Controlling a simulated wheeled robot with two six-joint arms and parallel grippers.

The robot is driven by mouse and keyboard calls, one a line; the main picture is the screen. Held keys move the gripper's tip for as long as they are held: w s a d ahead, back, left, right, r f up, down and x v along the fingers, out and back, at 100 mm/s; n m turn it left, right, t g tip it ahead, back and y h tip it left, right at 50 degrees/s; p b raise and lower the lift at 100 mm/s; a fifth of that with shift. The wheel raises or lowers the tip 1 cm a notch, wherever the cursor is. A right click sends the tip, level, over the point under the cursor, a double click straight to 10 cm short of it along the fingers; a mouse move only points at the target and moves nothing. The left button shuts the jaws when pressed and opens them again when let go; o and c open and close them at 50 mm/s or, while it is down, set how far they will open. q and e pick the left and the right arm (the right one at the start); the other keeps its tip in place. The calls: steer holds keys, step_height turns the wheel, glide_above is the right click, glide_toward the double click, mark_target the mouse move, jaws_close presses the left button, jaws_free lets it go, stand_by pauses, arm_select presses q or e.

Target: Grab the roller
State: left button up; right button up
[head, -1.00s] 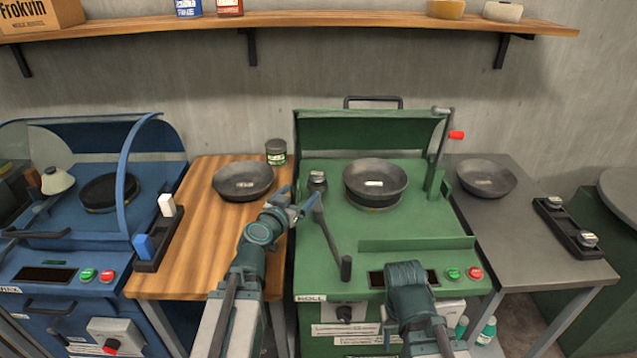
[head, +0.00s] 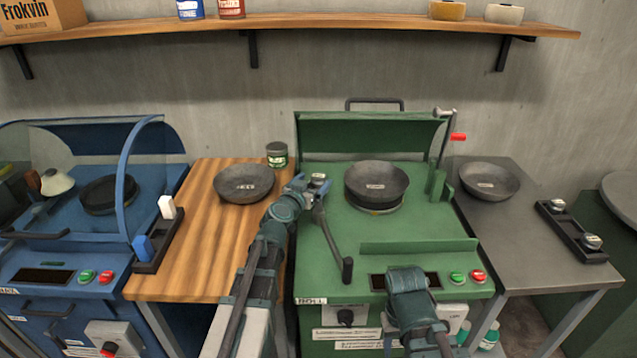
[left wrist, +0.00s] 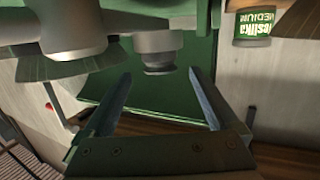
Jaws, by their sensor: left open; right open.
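The roller is a grey, knob-like cylinder on the green machine, at the upper end of a dark lever arm (head: 331,238) with a black grip at its lower end. In the head view my left gripper (head: 312,184) is over the roller and mostly hides it. In the left wrist view the left gripper (left wrist: 158,100) is open and empty. What looks like the roller (left wrist: 158,48) shows just beyond and between its fingertips, with no contact visible. My right arm is low in front of the green machine; its gripper is not in view.
The green machine (head: 420,228) carries a dark bowl (head: 377,180) right of the roller and a crank (head: 442,160). A second bowl (head: 244,183) and a green can (head: 277,155) stand on the wooden table (head: 185,250). A third bowl (head: 490,180) is on the grey table.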

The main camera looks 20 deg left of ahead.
mark_target(317, 178)
arm_select(q)
steer(key=w, duration=0.4)
steer(key=shift+w+d+f+b, duration=0.2)
steer(key=shift+w+f+b, duration=0.1)
steer(key=shift+f, duration=0.1)
steer(key=shift+s, duration=0.15)
jaws_close()
